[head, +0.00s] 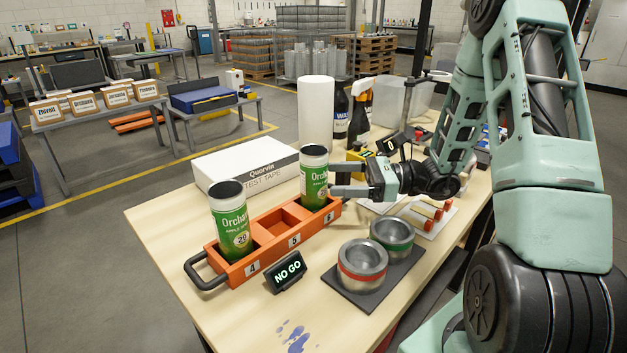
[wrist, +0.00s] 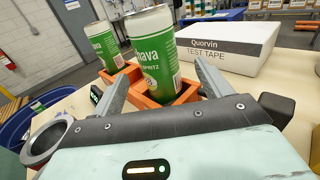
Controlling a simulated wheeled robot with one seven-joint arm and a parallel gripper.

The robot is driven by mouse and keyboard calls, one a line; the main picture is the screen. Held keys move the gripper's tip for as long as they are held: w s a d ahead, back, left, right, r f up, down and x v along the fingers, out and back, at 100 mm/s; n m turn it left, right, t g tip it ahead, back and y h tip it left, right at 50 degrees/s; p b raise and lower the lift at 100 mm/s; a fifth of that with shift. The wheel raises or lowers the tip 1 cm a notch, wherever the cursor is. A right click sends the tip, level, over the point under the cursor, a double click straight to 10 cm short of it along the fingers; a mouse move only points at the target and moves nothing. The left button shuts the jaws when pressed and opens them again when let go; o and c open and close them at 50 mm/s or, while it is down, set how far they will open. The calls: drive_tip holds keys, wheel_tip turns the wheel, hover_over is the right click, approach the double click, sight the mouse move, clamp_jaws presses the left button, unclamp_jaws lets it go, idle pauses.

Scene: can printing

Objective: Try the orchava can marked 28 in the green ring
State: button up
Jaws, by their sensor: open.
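An orange carrier (head: 229,272) has slots labelled 4, 5 and 6. A green Orchava can (head: 234,222) with a number like 20 or 26 stands in slot 4. A second green Orchava can (head: 313,178) stands in slot 6; its number cannot be read. My gripper (head: 338,180) is open beside this second can. In the wrist view the nearer can (wrist: 152,50) stands ahead, between the open fingers, not gripped. The green ring (head: 392,240) and a red ring (head: 362,272) sit on a dark plate (head: 370,300). Slot 5 is empty.
A small display (head: 286,272) reading NO GO stands before the carrier. A white Quorvin test tape box (head: 245,163) lies behind it, near a white cylinder (head: 316,113) and spray bottles (head: 361,113). Red-ended tubes (head: 428,210) lie right of the rings.

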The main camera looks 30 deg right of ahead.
sight(305, 180)
drive_tip(key=shift+p+x, duration=0.65)
drive_tip(key=shift+x, duration=3.25)
drive_tip(key=shift+s+f, duration=0.1)
drive_tip(key=shift+f, duration=0.05)
drive_tip(key=c, duration=1)
